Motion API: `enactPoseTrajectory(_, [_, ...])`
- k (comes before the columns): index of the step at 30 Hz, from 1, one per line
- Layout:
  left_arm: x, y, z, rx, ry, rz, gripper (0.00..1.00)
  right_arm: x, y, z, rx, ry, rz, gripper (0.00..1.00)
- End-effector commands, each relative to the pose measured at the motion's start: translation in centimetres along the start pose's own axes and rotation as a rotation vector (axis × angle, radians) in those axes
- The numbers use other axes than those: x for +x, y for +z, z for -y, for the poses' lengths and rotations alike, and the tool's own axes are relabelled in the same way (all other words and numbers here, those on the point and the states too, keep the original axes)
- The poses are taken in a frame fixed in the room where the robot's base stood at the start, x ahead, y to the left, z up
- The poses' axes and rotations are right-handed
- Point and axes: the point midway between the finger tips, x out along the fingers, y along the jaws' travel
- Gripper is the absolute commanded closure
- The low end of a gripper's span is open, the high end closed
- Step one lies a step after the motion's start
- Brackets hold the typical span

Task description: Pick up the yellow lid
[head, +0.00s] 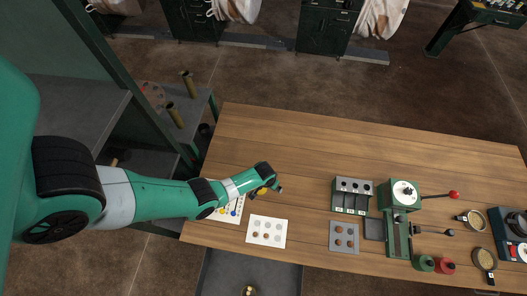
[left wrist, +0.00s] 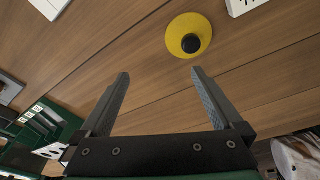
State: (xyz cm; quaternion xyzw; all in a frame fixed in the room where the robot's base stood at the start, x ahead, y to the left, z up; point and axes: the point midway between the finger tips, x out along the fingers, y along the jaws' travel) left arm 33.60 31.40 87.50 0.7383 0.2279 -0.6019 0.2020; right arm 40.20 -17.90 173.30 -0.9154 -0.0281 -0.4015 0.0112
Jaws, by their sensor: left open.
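The yellow lid (left wrist: 176,36) is round with a black knob and lies flat on the wooden table in the left wrist view. In the head view a small yellow part of it (head: 262,191) shows beside my left gripper, which hides the rest. My left gripper (head: 279,188) is over the left part of the table. In the left wrist view its two fingers (left wrist: 160,73) are spread, with nothing between them. The lid is apart from them, ahead of the right fingertip. My right gripper is not in view.
A white card with round spots (head: 267,231) and a card with coloured dots (head: 235,212) lie near the lid. A green rack (head: 352,195), a grey plate (head: 344,237) and a green press (head: 396,235) stand to the right. The back of the wooden table (head: 320,140) is clear.

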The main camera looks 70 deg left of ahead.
Motion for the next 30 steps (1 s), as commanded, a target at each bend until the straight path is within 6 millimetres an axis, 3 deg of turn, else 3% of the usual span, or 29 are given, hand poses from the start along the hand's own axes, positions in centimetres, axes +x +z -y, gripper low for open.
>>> enactPoseTrajectory(1, [-4.2,0.9,1.1,-0.016,-0.014,0.035,0.0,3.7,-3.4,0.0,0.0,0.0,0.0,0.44])
enactPoseTrajectory(3, [-6.2,1.8,2.1,-0.034,-0.025,0.058,0.0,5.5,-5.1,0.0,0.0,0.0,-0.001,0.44])
enactPoseTrajectory(9, [-8.8,2.3,3.3,-0.064,-0.035,0.076,0.0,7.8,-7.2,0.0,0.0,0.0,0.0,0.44])
enactPoseTrajectory(17, [-7.6,2.4,3.4,-0.067,-0.035,0.074,0.0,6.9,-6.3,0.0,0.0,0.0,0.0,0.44])
enactPoseTrajectory(25, [-2.8,2.8,3.5,-0.067,-0.035,0.073,0.0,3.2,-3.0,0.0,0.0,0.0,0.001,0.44])
enactPoseTrajectory(30, [-1.8,2.8,3.6,-0.067,-0.035,0.072,0.0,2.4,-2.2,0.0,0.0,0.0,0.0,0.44])
